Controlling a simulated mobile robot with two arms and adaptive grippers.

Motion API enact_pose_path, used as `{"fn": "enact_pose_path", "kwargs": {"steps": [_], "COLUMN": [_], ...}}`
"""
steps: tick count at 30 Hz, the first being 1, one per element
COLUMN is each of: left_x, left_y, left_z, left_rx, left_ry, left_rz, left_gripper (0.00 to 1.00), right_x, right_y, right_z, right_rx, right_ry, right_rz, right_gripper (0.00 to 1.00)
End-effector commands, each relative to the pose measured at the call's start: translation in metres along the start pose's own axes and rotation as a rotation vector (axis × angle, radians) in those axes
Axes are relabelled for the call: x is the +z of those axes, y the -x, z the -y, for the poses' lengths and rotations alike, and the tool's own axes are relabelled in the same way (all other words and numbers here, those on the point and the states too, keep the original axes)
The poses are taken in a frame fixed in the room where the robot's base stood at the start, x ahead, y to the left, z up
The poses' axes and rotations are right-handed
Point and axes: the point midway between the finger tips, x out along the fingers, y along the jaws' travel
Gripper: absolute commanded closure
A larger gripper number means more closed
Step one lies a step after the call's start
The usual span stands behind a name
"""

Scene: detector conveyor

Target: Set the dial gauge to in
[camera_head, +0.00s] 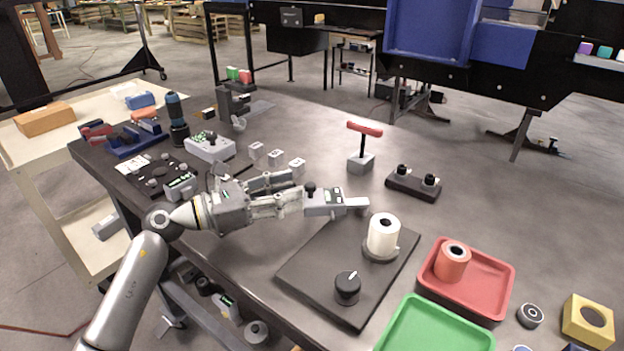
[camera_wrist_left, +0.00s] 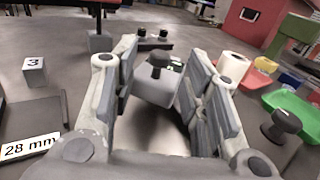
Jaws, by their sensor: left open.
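A small grey device (camera_head: 325,203) with a black knob on top and a small dark-and-green display stands near the middle of the bench; it looks like the dial gauge. A light grey piece sticks out on its right. My left gripper (camera_head: 296,189) is just left of it, open, with its fingers pointing at it. In the left wrist view, the grey body (camera_wrist_left: 157,90) and knob show between the spread fingers (camera_wrist_left: 163,62), with gaps on both sides. The display reading is too small to tell. My right gripper is not in view.
A black plate (camera_head: 310,270) with a white roll (camera_head: 383,235) and a black dial knob (camera_head: 347,287) lies in front. A red tray (camera_head: 507,275) and a green tray (camera_head: 425,325) are at right. A red-handled tool (camera_head: 362,160) and small grey numbered blocks (camera_head: 276,157) stand behind.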

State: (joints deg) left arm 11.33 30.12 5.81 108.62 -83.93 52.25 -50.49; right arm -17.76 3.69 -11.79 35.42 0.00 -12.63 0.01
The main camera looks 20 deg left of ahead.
Motion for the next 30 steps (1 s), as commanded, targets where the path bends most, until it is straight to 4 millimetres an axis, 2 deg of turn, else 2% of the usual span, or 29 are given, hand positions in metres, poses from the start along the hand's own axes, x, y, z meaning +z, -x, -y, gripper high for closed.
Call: {"fn": "enact_pose_path", "kwargs": {"steps": [3, 9, 20, 23, 30], "left_x": [0.004, 0.001, 0.000, 0.000, 0.000], "left_y": [-0.023, -0.046, -0.052, -0.052, -0.052], "left_z": [0.000, 0.000, 0.000, 0.000, 0.000], "left_rx": [0.000, 0.000, 0.001, 0.001, 0.001], "left_ry": [0.002, 0.002, 0.001, 0.001, 0.001], "left_rz": [0.004, 0.002, 0.000, 0.000, 0.001], "left_gripper": [0.58, 0.58, 0.58, 0.69, 0.99], "right_x": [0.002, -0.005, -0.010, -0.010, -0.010], "right_y": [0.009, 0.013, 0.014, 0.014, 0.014], "right_z": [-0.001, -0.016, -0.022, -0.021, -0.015], "right_rx": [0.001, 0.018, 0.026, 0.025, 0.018], "right_ry": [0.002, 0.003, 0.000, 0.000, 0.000], "right_rz": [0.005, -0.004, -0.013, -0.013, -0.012], "right_gripper": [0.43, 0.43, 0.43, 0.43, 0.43]}}
